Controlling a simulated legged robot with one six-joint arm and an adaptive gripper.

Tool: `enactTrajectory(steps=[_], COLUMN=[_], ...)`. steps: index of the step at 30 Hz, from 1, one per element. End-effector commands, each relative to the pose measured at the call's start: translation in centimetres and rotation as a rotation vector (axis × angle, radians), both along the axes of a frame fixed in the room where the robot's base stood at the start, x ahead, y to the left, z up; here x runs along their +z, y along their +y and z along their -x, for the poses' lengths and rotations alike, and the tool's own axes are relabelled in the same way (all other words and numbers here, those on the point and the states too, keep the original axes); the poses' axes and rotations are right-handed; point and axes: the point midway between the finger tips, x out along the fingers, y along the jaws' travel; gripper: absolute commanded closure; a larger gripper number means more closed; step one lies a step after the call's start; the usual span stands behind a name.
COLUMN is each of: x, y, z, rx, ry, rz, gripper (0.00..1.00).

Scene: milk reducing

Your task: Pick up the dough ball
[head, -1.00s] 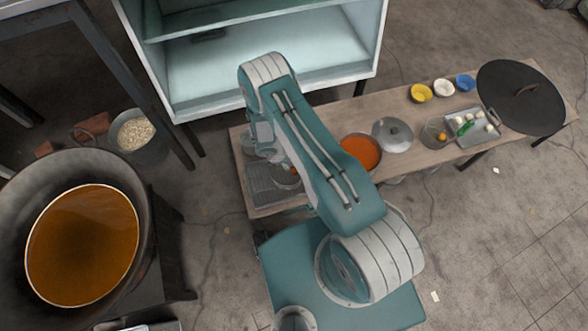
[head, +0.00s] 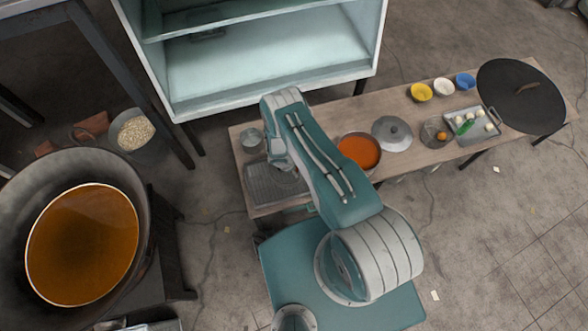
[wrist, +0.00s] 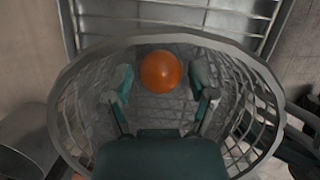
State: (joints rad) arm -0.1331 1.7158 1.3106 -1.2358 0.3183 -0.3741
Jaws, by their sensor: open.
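The dough ball (wrist: 161,72), round and orange-brown, rests inside a round wire-mesh basket (wrist: 82,75) in the wrist view. My gripper (wrist: 161,82) is open, with its two fingers reaching down inside the basket, one on each side of the ball. Gaps show between the fingers and the ball; whether the fingertips are level with it I cannot tell. In the head view my arm hides the ball and most of the gripper, over the left end of the low bench.
A grey wire rack (head: 262,184) lies at the left of the wooden bench (head: 408,160), with a metal container (head: 252,139) behind it. A white-teal cabinet (head: 270,70) stands behind.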

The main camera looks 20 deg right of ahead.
Motion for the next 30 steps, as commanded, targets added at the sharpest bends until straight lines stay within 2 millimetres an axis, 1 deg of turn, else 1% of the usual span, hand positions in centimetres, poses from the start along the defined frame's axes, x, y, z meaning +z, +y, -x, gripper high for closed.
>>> enactTrajectory(steps=[6,7,9,10,13,23,26,30], x=[-0.1,-0.1,-0.1,-0.1,-0.1,0.0,0.4,1.7], y=[0.0,0.0,0.0,0.0,0.0,0.0,0.0,0.0], z=[0.0,0.0,0.0,0.0,0.0,0.0,-0.1,-0.2], rx=[0.001,0.001,0.001,0.001,0.001,0.0,0.0,0.002], ry=[0.0,0.0,0.0,0.0,0.0,0.0,-0.001,-0.002], rz=[0.0,0.0,0.0,0.0,0.0,0.0,0.0,0.0], gripper=[0.28,0.33,0.61,0.68,0.7,0.7,0.7,0.7])
